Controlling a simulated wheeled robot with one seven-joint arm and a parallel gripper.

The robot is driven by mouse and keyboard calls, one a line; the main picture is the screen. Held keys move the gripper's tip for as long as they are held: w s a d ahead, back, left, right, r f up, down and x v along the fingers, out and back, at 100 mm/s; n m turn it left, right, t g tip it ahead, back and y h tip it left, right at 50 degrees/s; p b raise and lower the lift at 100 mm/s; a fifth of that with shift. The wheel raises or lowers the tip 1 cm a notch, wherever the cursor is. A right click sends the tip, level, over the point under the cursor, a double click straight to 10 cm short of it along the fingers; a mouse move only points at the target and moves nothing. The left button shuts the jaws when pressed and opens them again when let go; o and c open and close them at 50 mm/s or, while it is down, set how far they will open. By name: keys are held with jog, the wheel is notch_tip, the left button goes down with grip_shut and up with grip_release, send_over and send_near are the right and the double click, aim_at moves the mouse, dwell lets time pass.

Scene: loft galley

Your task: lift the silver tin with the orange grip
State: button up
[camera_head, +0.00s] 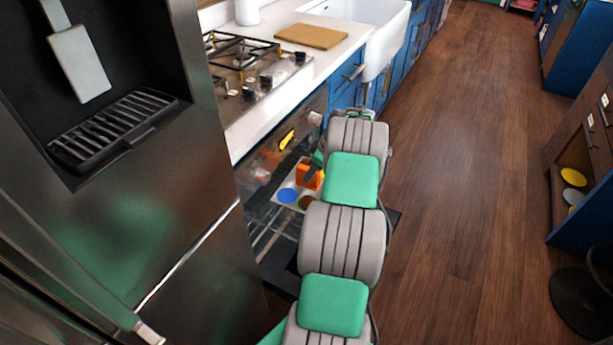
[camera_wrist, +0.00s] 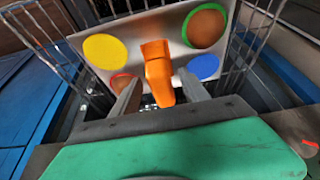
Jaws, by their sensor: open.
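The silver tin (camera_wrist: 152,27) is a flat metal plate with round yellow, blue and brown patches and an orange grip (camera_wrist: 157,62) standing up in its middle. It sits by wire racks inside the open oven. In the head view the tin (camera_head: 279,203) and its orange grip (camera_head: 308,178) show just left of my arm. My gripper (camera_wrist: 158,80) is open over the tin, with one finger on each side of the orange grip. A gap shows between each finger and the grip. My arm hides part of the tin in the head view.
Wire rack bars (camera_wrist: 255,45) flank the tin on both sides. The counter with the stove (camera_head: 245,60) is above the oven, and a steel fridge (camera_head: 130,220) stands close on the left.

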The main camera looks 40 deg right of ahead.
jog(key=shift+x, duration=1.05)
jog(key=shift+c, duration=0.5)
grip_shut()
